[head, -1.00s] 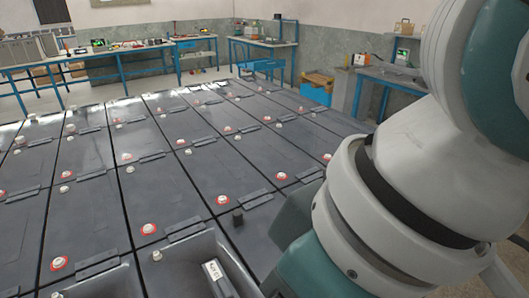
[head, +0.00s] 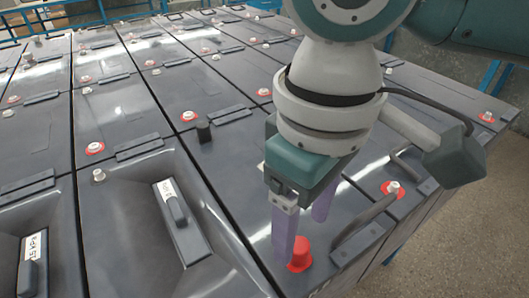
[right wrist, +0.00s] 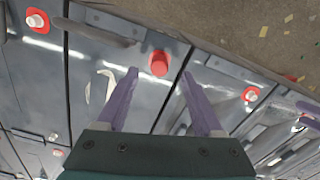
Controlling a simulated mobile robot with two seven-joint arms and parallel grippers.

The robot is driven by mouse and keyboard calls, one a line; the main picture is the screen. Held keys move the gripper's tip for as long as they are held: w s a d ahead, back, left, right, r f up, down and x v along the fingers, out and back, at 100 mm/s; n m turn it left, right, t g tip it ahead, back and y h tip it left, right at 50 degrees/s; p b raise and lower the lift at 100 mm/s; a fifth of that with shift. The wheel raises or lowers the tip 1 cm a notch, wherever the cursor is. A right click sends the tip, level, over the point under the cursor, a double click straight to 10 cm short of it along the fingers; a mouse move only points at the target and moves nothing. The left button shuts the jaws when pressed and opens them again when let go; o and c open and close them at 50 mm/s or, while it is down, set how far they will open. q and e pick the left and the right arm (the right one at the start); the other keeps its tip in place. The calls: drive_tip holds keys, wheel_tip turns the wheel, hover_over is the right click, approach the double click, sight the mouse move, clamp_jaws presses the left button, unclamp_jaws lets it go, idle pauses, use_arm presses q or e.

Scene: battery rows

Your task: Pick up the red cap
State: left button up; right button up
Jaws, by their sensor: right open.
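The red cap (head: 300,254) sits upright on the dark battery top near the front right in the head view. It also shows in the right wrist view (right wrist: 159,63), ahead of the fingers and roughly between their lines. My right gripper (head: 303,232) points down with its purple fingers apart and empty. In the head view one finger appears just left of the cap and the other behind it; whether either touches it I cannot tell. In the right wrist view the open fingers (right wrist: 158,74) show clear space between them. My left gripper is not in view.
A black cap (head: 204,131) stands on a battery left of my arm. Recessed trays (head: 120,215) with labelled handles (head: 178,205) lie at front left. A raised bar handle (head: 362,220) is close right of the red cap. Terminals with red rings (head: 393,189) dot the battery tops.

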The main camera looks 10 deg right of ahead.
sight(300, 244)
wheel_tip(300, 244, down, 4)
drive_tip(key=shift+r, duration=0.1)
clamp_jaws()
idle(0.5)
